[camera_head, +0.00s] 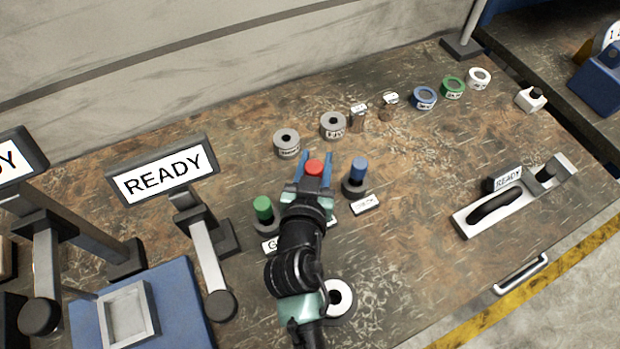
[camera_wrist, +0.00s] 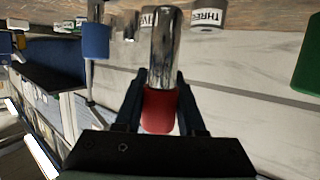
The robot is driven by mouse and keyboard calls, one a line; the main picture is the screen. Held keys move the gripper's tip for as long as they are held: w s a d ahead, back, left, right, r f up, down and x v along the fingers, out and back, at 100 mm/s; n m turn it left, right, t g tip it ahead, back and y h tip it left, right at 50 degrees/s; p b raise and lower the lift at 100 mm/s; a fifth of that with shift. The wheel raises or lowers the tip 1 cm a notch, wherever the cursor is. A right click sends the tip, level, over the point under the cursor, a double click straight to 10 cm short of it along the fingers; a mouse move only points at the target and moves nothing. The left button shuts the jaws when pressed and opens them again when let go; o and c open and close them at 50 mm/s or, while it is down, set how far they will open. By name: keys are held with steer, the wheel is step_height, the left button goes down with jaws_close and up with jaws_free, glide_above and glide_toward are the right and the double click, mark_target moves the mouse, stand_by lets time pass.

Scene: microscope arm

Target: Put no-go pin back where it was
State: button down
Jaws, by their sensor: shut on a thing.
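The red-capped pin, which I take to be the no-go pin, shows its red top (camera_head: 314,167) between my gripper's blue fingers (camera_head: 315,172). In the wrist view its red cap (camera_wrist: 159,110) sits between the dark fingers (camera_wrist: 160,105), and its bare silver shaft (camera_wrist: 163,48) sticks out free. My gripper is shut on the cap. A green-capped pin (camera_head: 263,207) stands in a dark holder at the left, with a label starting with "G" (camera_head: 269,246). A blue-capped pin (camera_head: 358,169) stands in a holder at the right, with its label (camera_head: 365,204). My arm hides the spot between them; only a sliver of another label shows.
Two grey rings (camera_head: 286,144) (camera_head: 333,125) stand just behind my gripper. Blue (camera_head: 424,98), green (camera_head: 452,88) and white (camera_head: 479,78) rings are farther back right. A white ring (camera_head: 339,298) is beside my arm. A READY sign (camera_head: 164,176) stands left. Table centre-right is clear.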

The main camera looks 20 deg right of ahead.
steer(key=shift+w+f+b, duration=0.1)
steer(key=shift+f+b, duration=0.4)
steer(key=shift+f, duration=2.1)
steer(key=shift+f, duration=0.2)
steer(key=c, duration=0.5)
jaws_free()
